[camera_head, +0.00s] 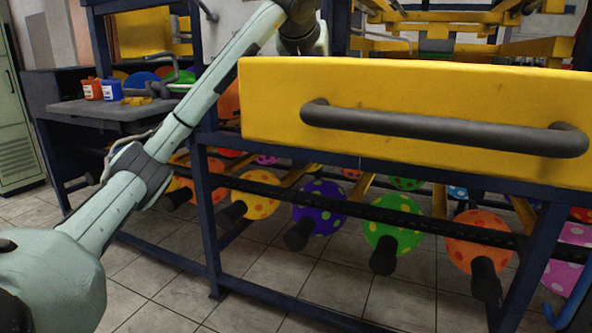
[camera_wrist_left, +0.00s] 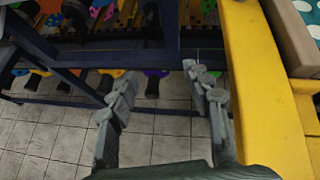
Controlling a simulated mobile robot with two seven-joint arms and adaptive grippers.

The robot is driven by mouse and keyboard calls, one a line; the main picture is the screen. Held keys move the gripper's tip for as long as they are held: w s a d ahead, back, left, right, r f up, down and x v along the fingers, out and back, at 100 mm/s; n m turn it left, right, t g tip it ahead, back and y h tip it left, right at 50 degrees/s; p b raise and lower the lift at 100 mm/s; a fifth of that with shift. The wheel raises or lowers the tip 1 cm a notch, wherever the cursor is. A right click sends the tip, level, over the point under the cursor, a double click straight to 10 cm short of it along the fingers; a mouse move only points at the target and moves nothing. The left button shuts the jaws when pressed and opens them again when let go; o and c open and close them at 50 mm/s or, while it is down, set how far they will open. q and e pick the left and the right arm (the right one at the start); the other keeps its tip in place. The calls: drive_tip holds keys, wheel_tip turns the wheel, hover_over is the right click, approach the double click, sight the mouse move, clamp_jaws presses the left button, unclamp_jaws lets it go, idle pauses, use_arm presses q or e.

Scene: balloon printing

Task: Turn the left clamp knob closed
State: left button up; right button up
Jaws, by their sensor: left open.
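My left arm (camera_head: 215,85) comes in from the lower left of the head view and reaches up to the top middle. Its gripper does not show there. In the left wrist view my left gripper (camera_wrist_left: 160,82) is open, its two grey fingers apart with nothing between them. Tiled floor and a dark blue frame bar show behind the fingers. I cannot make out the left clamp knob in either view. My right gripper is not in view.
A yellow drawer-like box (camera_head: 270,105) with a dark handle (camera_head: 440,127) fills the upper right. A grey side table (camera_head: 110,108) holds two small containers.

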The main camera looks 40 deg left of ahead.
use_arm(q)
drive_tip(key=w+a+f+n+g+h, duration=0.1)
drive_tip(key=a+f+g+h, duration=0.1)
drive_tip(key=f, duration=2)
drive_tip(key=shift+w+a+f+n+g, duration=0.2)
drive_tip(key=shift+a+n+g, duration=0.2)
drive_tip(key=shift+a+g, duration=0.55)
drive_tip(key=shift+d+g, duration=0.25)
